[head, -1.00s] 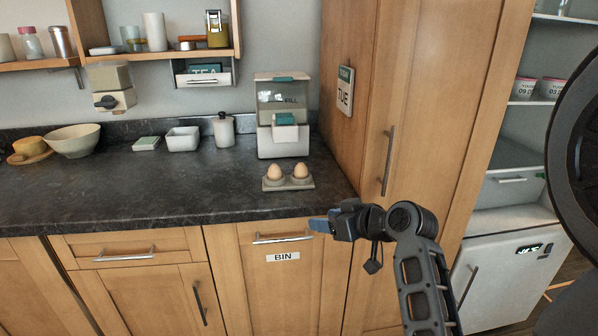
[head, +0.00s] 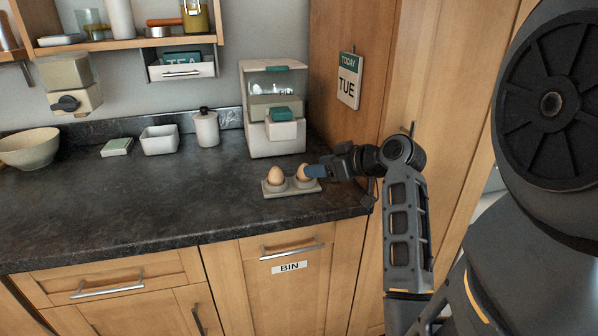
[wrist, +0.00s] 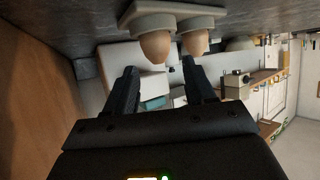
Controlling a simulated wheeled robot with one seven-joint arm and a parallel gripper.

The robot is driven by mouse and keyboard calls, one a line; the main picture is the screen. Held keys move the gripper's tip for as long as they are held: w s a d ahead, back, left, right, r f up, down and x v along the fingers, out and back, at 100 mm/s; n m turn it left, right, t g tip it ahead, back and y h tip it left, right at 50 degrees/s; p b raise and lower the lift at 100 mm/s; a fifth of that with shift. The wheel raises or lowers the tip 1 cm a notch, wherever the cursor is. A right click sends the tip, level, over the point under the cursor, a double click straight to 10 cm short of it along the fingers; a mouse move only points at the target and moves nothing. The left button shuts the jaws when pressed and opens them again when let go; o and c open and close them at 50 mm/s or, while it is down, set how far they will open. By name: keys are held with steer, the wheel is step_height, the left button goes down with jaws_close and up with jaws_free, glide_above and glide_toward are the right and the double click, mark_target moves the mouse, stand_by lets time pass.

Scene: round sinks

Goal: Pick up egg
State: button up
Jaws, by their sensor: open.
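Two brown eggs sit upright in a pale two-cup holder (head: 272,191) near the counter's front edge. The left egg (head: 275,174) is fully in view. The wrist view appears upside down, with the holder (wrist: 150,20) at the top. There, my gripper (wrist: 160,72) is open and empty. The nearer egg (wrist: 155,47) lies in line with the gap between the fingers, and the other egg (wrist: 196,42) is behind the finger on the right. Contact cannot be told.
A white dispenser (head: 273,135) stands just behind the eggs. A tall wooden cabinet (head: 350,130) is close on the right. A lidded jar (head: 206,128), a square white bowl (head: 160,139) and a round bowl (head: 30,150) stand farther left. The dark counter (head: 130,215) left of the holder is clear.

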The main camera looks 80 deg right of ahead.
steer(key=shift+p+x, duration=0.55)
steer(key=shift+x, duration=2.6)
steer(key=shift+s+d+f, duration=0.1)
steer(key=shift+s, duration=0.05)
steer(key=shift+c, duration=0.4)
steer(key=shift+c, duration=1.4)
